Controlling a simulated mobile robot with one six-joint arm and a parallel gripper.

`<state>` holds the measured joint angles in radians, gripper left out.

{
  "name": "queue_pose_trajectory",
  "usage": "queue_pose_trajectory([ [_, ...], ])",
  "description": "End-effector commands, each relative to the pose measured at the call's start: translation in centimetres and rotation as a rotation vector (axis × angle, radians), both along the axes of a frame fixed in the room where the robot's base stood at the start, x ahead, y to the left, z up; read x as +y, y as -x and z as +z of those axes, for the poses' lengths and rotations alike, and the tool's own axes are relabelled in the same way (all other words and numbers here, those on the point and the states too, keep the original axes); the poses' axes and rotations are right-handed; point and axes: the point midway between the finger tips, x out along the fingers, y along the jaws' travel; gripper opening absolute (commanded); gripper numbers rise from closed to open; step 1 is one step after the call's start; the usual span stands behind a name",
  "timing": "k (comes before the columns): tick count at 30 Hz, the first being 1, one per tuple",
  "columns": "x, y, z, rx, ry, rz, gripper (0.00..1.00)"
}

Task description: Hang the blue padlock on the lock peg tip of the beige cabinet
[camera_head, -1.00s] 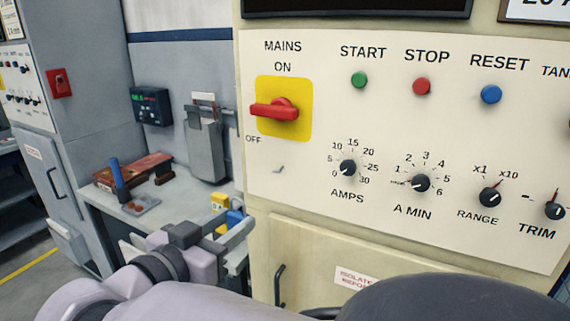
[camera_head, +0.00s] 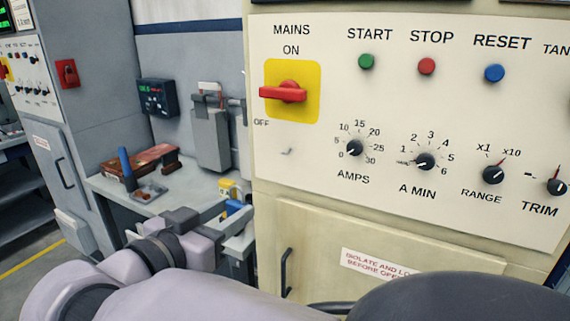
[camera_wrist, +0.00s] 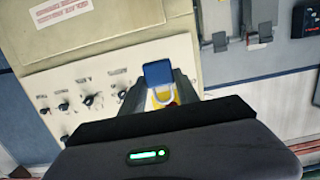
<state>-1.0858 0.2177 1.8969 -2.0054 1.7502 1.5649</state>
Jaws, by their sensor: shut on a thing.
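The blue padlock (camera_head: 235,208) is in my gripper (camera_head: 232,222), which is shut on it to the left of the beige cabinet (camera_head: 268,215). In the wrist view the padlock (camera_wrist: 158,73) shows a blue body and a pale shackle between the fingers of my gripper (camera_wrist: 160,92). The lock peg (camera_head: 287,151) is a small grey hook on the cream panel, below the red mains switch (camera_head: 283,92) and near the OFF mark. The padlock is lower and farther left than the peg in the head view, apart from it. The grip contact is partly hidden.
A yellow thing (camera_head: 227,188) shows behind the padlock. Knobs and buttons project from the panel. A dark door handle (camera_head: 285,272) sits below it.

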Motion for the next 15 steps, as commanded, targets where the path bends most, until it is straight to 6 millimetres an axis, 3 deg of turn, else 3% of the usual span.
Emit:
queue_pose_trajectory([
  [15,1.0,2.1,0.7,-0.001,-0.001,0.002,0.0],
])
